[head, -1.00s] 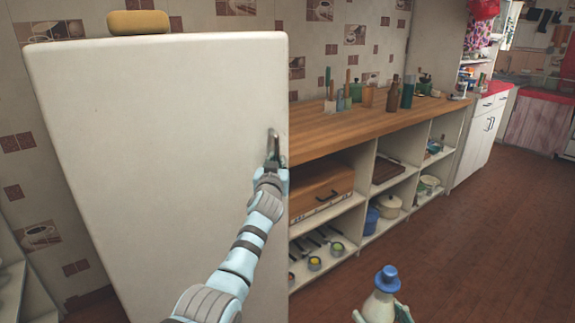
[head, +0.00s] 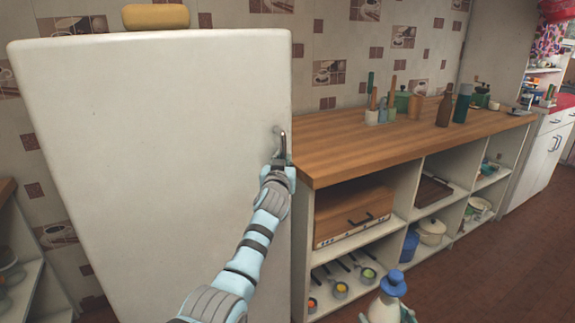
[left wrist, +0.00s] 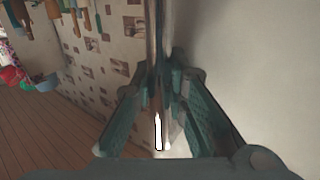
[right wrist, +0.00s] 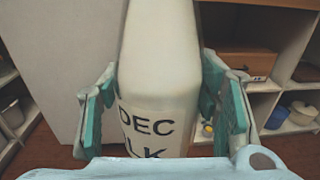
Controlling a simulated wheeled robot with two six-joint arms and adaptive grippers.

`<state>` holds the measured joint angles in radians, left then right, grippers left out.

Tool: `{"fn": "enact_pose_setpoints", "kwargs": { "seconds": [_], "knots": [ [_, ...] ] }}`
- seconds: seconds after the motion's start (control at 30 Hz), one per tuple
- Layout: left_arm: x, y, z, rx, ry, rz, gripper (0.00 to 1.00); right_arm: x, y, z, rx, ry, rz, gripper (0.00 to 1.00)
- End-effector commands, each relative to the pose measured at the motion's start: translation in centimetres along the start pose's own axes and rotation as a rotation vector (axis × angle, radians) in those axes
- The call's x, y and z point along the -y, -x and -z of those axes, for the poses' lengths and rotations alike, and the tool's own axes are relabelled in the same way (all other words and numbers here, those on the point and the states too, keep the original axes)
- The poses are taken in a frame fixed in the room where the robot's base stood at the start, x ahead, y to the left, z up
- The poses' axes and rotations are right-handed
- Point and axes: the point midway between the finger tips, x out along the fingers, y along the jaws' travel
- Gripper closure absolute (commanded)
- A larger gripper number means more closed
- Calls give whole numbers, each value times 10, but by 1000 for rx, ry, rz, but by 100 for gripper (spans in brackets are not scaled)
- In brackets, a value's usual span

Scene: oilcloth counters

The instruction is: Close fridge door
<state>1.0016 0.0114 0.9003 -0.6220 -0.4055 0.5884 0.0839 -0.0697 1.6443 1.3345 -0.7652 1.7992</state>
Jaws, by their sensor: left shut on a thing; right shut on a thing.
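The white fridge door (head: 150,160) fills the left of the head view as a broad plain face. Its metal handle (head: 282,142) is near the right edge. My left gripper (head: 278,167) is shut on the handle, which also runs between its fingers in the left wrist view (left wrist: 158,40). I cannot tell whether a gap remains along the door's edge. My right gripper (right wrist: 160,108) is shut on a white milk bottle (right wrist: 158,65) with dark letters. Its blue cap (head: 391,283) shows at the bottom of the head view.
A wooden counter (head: 350,145) with open shelves stands right beside the fridge. Bottles and utensils stand at its back. A yellow object (head: 155,16) lies on top of the fridge. Another shelf unit (head: 40,290) is at the left. The brown floor (head: 470,285) at right is clear.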

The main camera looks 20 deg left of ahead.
Motion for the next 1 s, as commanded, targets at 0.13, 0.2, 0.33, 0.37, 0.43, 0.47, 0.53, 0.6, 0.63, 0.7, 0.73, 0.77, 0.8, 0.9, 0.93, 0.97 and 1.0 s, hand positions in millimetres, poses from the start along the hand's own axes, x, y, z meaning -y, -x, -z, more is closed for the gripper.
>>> {"fn": "enact_pose_setpoints", "kwargs": {
  "seconds": [0.13,0.2,0.33,0.37,0.43,0.47,0.53,0.6,0.63,0.7,0.73,0.77,0.8,0.9,0.93,0.97,1.0],
  "knots": [
    [3,0,0,1,-3,4,100,0,-1,-2,4,1,-1,100],
    [4,0,0,1,-3,4,100,0,-1,-2,4,1,-1,100],
    [4,0,1,-1,-3,5,100,-1,-1,-2,4,1,-2,100],
    [5,0,1,-2,-3,6,100,-1,-1,-2,4,1,-2,100],
    [5,0,2,-2,-3,6,79,-1,-1,-2,4,1,-2,100],
    [5,0,2,-3,-3,6,74,-1,-1,-2,4,1,-2,100],
    [4,0,2,-3,-2,4,65,0,-1,-2,4,1,-1,100],
    [3,-1,2,-3,-3,3,65,0,0,-2,4,1,0,100],
    [2,-1,2,-3,-2,3,65,0,0,-2,4,1,0,100],
    [2,-1,2,-3,-2,3,65,0,0,-2,4,1,0,100],
    [2,0,2,-3,-2,2,65,0,0,-2,4,1,0,100],
    [2,0,2,-3,-2,2,65,0,0,-2,4,1,0,100],
    [2,0,2,-3,-2,2,65,0,0,-2,4,1,0,100],
    [2,0,2,-2,-1,2,65,0,0,-2,4,1,0,100],
    [2,0,1,-2,-1,2,65,0,0,-2,4,1,0,100],
    [2,0,1,-2,-1,2,65,0,0,-2,4,1,0,100],
    [2,2,1,-2,0,3,65,0,0,-2,4,1,0,100]
  ]
}}
